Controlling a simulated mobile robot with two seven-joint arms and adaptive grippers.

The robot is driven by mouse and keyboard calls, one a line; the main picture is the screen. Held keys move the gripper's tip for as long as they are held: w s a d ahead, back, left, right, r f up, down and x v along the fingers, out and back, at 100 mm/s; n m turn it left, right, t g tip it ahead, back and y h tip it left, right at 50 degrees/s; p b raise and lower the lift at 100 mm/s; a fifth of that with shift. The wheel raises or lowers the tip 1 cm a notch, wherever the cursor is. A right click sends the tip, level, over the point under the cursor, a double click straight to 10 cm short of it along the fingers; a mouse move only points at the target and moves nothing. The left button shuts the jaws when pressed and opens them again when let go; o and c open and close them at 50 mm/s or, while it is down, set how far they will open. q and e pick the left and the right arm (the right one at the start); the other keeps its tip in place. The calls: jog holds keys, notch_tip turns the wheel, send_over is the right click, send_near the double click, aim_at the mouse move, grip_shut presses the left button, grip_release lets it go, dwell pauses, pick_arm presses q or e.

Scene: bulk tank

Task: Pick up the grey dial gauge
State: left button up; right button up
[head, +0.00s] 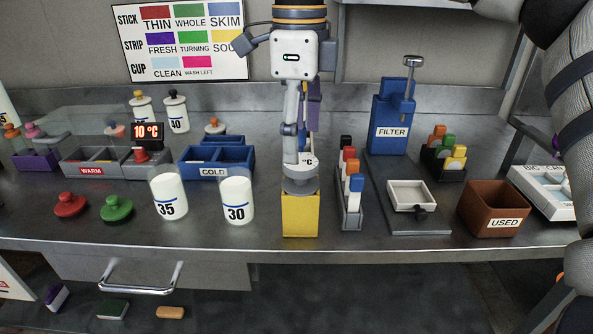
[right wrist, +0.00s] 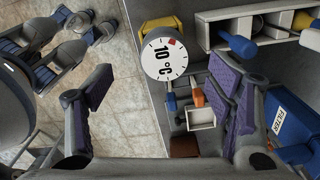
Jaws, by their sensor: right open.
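The dial gauge (head: 300,171) sits on top of a yellow block (head: 301,214) at the front middle of the counter. Its white face shows "°C" in the head view. In the right wrist view, the gauge (right wrist: 163,60) shows "10 °C" and a red wedge. My right gripper (head: 299,148) hangs over the gauge, seen side-on. In the wrist view its purple-padded fingers (right wrist: 163,88) are spread wide, with the gauge showing between them toward the top and nothing held. Whether a finger touches the gauge cannot be told. My left gripper is not in view.
White jars marked 35 (head: 168,195) and 30 (head: 237,202) stand left of the block. A narrow rack of coloured-top strips (head: 350,215) stands close on its right. The blue FILTER unit (head: 391,120) and brown USED bin (head: 493,210) are farther right. The counter's front edge is close.

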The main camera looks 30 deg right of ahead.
aim_at(301, 161)
jog(key=f, duration=0.7)
jog(key=shift+w+d, duration=0.1)
jog(key=shift+d, duration=0.25)
jog(key=c, duration=1.4)
